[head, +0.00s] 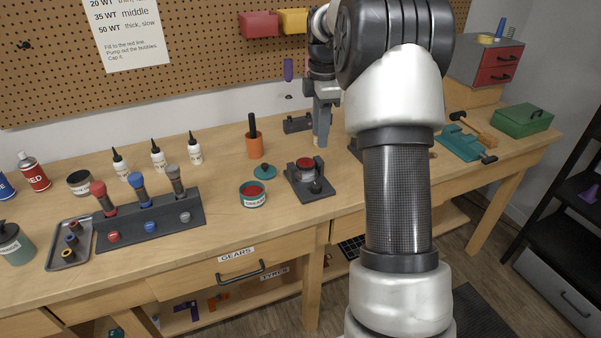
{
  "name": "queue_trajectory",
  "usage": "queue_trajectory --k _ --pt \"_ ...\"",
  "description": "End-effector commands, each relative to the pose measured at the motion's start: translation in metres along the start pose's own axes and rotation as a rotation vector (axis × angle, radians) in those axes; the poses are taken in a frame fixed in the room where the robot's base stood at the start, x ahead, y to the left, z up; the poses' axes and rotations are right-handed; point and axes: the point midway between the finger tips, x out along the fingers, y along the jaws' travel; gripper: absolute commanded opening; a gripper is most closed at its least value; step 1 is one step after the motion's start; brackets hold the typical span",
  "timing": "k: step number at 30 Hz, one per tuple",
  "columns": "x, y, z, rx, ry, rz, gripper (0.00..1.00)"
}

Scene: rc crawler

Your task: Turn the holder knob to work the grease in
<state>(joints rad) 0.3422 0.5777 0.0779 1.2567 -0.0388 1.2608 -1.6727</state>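The dark holder (296,183) sits on the workbench in the middle of the head view. A round part with a red top (305,163) is in it. A dark knob (316,187) is at its front right. My gripper (319,142) points down above the bench, behind and slightly right of the holder in the picture, apart from the knob. Its fingers are seen from a side that does not show whether they are open or shut. An open teal tin with red contents (253,195) stands left of the holder, and a teal lid (265,171) lies behind the tin.
An orange cup with a dark tool (254,146) stands behind the lid. A dark block (297,124) is beside my gripper. The bench front near the holder is clear.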

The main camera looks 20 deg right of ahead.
Motion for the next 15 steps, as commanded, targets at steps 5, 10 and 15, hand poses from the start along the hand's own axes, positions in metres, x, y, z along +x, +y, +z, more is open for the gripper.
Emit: queue_trajectory --k 5,10,15 --pt "0.021 0.000 0.000 -0.005 0.000 -0.004 0.33" --pt "0.056 0.000 0.000 -0.004 0.000 -0.004 0.33" --pt "0.094 -0.001 0.000 -0.003 0.000 -0.005 0.33"
